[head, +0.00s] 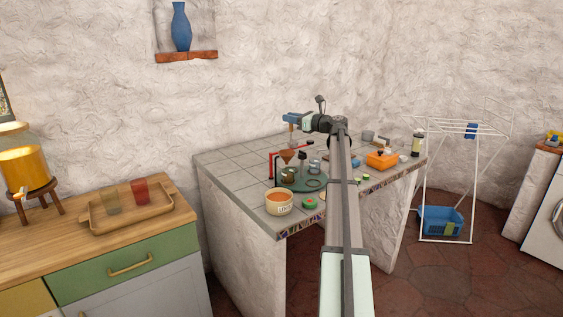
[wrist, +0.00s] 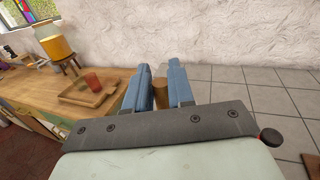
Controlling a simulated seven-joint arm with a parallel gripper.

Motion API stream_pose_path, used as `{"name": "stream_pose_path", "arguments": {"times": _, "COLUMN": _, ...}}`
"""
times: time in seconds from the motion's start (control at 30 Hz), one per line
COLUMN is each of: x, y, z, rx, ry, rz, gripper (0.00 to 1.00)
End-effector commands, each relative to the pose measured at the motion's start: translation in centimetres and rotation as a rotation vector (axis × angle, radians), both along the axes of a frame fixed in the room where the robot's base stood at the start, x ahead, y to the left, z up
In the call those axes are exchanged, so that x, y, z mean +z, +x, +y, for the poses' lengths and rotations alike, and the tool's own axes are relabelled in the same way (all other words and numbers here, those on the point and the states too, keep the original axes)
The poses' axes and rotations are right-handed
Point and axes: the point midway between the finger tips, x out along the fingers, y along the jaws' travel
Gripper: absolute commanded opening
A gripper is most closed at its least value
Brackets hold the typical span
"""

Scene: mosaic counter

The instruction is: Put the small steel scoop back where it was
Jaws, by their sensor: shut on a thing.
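My gripper (head: 290,118) is raised above the back part of the tiled counter (head: 222,160), left of the arm's wrist. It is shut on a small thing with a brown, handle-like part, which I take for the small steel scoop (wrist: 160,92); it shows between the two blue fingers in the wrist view. In the head view a small part of it (head: 291,128) hangs below the fingers. Its bowl cannot be made out. The scoop's former place cannot be told from these frames.
A red stand with a brown funnel (head: 287,155), a green round tray (head: 289,184), a cream tub (head: 279,204) and small jars crowd the counter's front. An orange box (head: 381,160) stands right of my arm. The counter's left and back tiles are clear. A wooden tray (head: 150,222) lies on the cabinet.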

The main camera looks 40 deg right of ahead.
Motion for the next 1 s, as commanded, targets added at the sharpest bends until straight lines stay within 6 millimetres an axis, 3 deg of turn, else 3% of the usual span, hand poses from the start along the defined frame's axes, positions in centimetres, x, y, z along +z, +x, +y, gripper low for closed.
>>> {"name": "stream_pose_path", "arguments": {"times": 0.17, "x": -0.3, "y": -0.1, "z": -0.9, "rx": -0.072, "ry": 0.001, "rz": 0.008, "gripper": 0.00}}
{"name": "stream_pose_path", "arguments": {"times": 0.37, "x": -1.0, "y": -0.5, "z": -3.4, "rx": -0.254, "ry": 0.005, "rz": 0.019, "gripper": 0.00}}
{"name": "stream_pose_path", "arguments": {"times": 0.67, "x": -2.0, "y": -3.4, "z": -6.3, "rx": -0.548, "ry": 0.001, "rz": 0.012, "gripper": 0.00}}
{"name": "stream_pose_path", "arguments": {"times": 0.77, "x": -2.8, "y": -4.5, "z": -5.3, "rx": -0.620, "ry": 0.000, "rz": 0.014, "gripper": 0.00}}
{"name": "stream_pose_path", "arguments": {"times": 1.0, "x": -4.9, "y": -5.2, "z": 0.6, "rx": -0.693, "ry": 0.001, "rz": 0.023, "gripper": 0.00}}
